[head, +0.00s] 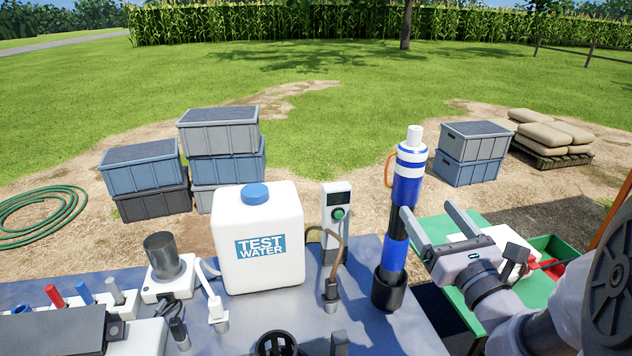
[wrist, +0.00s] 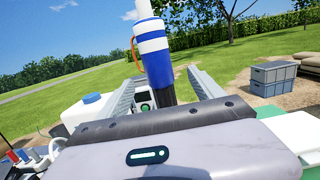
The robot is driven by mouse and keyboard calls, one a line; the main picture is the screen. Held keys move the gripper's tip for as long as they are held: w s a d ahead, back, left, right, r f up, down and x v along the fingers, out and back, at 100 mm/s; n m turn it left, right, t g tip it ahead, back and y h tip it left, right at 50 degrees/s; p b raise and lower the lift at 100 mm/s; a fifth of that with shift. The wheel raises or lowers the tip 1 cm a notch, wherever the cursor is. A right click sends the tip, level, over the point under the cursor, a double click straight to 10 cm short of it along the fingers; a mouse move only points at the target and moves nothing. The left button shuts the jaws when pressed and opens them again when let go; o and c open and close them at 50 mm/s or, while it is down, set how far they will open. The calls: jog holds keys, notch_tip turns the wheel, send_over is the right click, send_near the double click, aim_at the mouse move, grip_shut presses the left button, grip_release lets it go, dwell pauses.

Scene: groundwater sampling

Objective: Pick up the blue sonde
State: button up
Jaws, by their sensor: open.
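The blue sonde (head: 408,178) stands upright in a dark round holder (head: 388,291) at the right end of the blue table. It has white bands, a white top, a dark middle section and an orange loop on its side. My gripper (head: 424,230) is open, close to the sonde's right side at its dark middle section in the head view. In the wrist view the sonde (wrist: 155,58) rises ahead, with its dark section between the two finger lines (wrist: 163,88). I cannot tell from the frames whether the fingers touch it. Its lower end is hidden by the holder.
A white test water jug (head: 258,262) and a grey handheld meter (head: 335,215) stand left of the sonde. A green table (head: 455,230) with a green bin (head: 556,250) is at the right. Stacked crates stand behind.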

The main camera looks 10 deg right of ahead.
aim_at(414, 193)
jog(key=w, duration=0.2)
jog(key=w+b, duration=0.1)
jog(key=w, duration=0.4)
jog(key=shift+a+r+b, duration=0.2)
jog(key=shift+r+b, duration=0.15)
jog(key=shift+r, duration=0.05)
jog(key=w, duration=0.3)
jog(key=w+r+b, duration=0.1)
jog(key=w, duration=0.1)
jog(key=shift+w+a, duration=0.25)
jog(key=shift+w, duration=0.1)
jog(key=shift+r, duration=0.15)
grip_shut()
